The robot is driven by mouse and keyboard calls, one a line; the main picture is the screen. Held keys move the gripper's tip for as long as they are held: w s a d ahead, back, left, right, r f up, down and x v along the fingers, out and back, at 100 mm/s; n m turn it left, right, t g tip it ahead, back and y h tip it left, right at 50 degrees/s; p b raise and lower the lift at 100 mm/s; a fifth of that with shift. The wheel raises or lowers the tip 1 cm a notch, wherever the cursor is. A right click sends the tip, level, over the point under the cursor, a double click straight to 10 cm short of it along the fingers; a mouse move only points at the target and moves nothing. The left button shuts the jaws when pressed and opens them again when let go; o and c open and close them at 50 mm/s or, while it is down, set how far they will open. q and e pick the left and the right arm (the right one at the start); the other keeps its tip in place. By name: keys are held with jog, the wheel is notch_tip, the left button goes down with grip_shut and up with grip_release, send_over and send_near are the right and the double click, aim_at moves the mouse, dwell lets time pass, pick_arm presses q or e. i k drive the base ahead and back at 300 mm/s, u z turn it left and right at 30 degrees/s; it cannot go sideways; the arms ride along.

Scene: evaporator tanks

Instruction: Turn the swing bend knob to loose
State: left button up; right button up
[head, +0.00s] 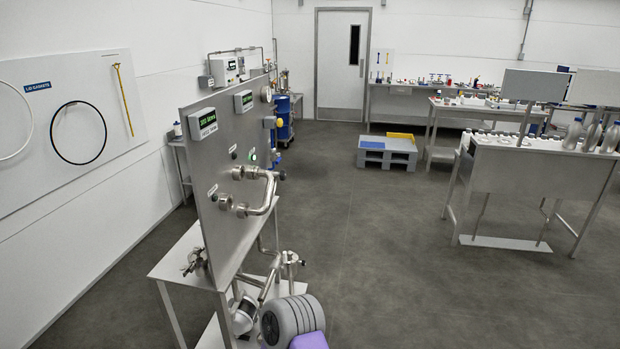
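The swing bend (270,195) is a curved steel pipe on the front of the grey upright panel (225,150). Its ends meet round steel fittings (238,173) on the panel, the lower one near a second pair of fittings (226,202). A small dark knob (281,175) sticks out at the upper right of the bend; it is too small to tell whether it is tight or loose. Neither of my grippers is in view.
Below the panel are a steel table (175,262), pipework and a grey ribbed motor (290,318) with a purple block (309,341) at its front. Open floor (400,260) lies to the right. A grey pallet (388,152) and workbenches (550,160) stand farther off.

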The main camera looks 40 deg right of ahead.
aim_at(282, 176)
jog(key=z, duration=1.35)
jog(key=i, duration=0.5)
jog(key=z, duration=0.55)
jog(key=k, duration=0.65)
jog(key=z, duration=0.8)
jog(key=i, duration=1.2)
jog(key=u, duration=1.05)
jog(key=i, duration=1)
jog(key=u, duration=1)
